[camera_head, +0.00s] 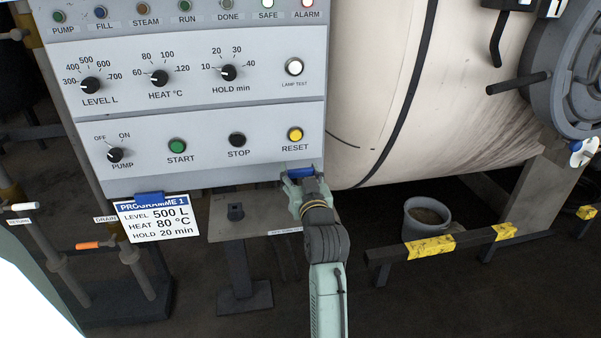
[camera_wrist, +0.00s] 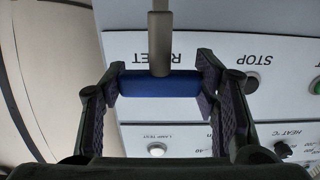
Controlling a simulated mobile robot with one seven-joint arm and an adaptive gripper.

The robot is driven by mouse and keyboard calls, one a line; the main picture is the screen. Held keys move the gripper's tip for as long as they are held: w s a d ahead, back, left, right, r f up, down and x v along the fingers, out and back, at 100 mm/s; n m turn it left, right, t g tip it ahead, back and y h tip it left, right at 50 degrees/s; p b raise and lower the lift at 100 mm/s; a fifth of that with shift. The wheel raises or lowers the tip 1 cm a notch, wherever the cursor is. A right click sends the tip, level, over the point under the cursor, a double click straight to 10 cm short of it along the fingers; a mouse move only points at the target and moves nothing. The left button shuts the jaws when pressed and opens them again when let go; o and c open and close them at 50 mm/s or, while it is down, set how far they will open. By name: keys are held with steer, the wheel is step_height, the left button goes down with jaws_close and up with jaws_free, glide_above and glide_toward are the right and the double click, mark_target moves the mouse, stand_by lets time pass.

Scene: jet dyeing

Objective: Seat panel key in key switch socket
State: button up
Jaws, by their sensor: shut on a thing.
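The panel key has a blue bar handle (camera_wrist: 145,86) and a grey shaft (camera_wrist: 161,45) in the wrist view. My gripper (camera_wrist: 163,88) is shut on the handle, with a dark finger pad at each end. In the head view, my gripper (camera_head: 300,180) holds the blue handle (camera_head: 300,172) at the lower right edge of the control panel, above the grey stand. The far end of the shaft is out of the wrist view and hidden in the head view.
The control panel (camera_head: 215,150) rises above my gripper. The grey stand (camera_head: 222,230) is below it. A programme card (camera_head: 157,222) hangs at the panel's lower left. The pale machine drum (camera_head: 380,90) is on the right, with a bucket (camera_head: 411,222) and yellow-marked rail beneath it.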

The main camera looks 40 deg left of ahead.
steer(key=shift+f+b, duration=0.7)
steer(key=shift+f, duration=0.4)
steer(key=o, duration=1.3)
steer(key=v, duration=1.2)
